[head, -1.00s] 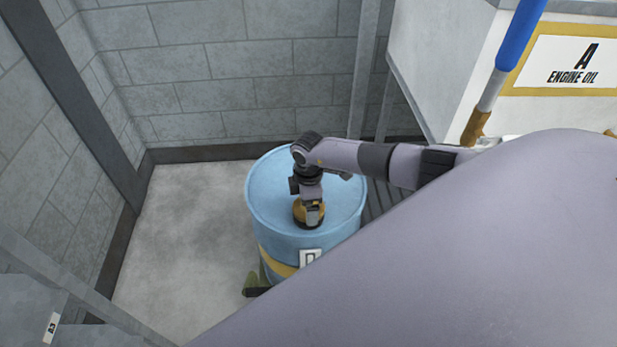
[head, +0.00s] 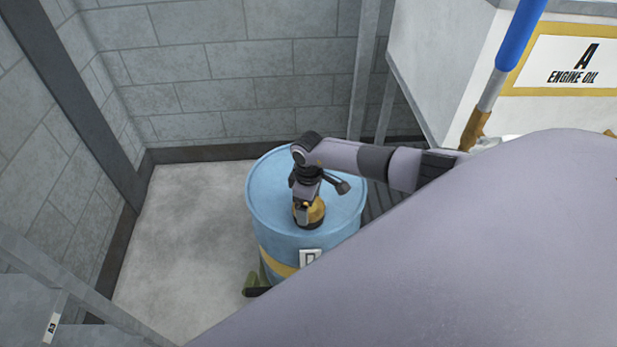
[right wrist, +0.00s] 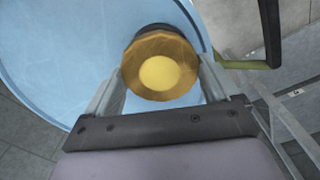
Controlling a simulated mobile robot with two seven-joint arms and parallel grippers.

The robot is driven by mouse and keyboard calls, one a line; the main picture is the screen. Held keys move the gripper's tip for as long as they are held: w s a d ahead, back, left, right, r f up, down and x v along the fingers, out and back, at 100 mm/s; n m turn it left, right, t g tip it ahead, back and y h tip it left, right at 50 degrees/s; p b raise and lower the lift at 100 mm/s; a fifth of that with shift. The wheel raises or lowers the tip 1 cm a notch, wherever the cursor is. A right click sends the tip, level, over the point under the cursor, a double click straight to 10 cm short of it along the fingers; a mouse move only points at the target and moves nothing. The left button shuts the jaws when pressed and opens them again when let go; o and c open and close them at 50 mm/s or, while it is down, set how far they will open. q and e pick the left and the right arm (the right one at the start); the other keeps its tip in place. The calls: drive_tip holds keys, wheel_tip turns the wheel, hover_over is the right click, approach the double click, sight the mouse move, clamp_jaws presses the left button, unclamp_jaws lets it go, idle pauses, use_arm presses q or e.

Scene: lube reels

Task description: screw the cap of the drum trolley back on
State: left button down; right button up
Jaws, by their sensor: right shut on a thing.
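A blue drum (head: 262,205) with a yellow band and a label stands on the trolley in the corner. A brass-coloured cap (head: 317,212) sits on a dark collar on the drum's top. My right gripper (head: 307,213) reaches down over the cap and is shut on it. In the right wrist view the round cap (right wrist: 160,72) lies between the two fingers of the right gripper (right wrist: 160,85), one on each side. The drum's blue top (right wrist: 60,50) fills the left of that view. My left gripper is not in view.
A white tank with an "A ENGINE OIL" sign (head: 577,62) stands at the right, with a blue-handled tool (head: 519,35) in front of it. Block walls close the corner behind the drum. The floor left of the drum (head: 190,240) is clear.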

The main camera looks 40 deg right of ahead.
drive_tip(key=shift+m, duration=0.9)
drive_tip(key=o, duration=0.8)
drive_tip(key=shift+r, duration=3)
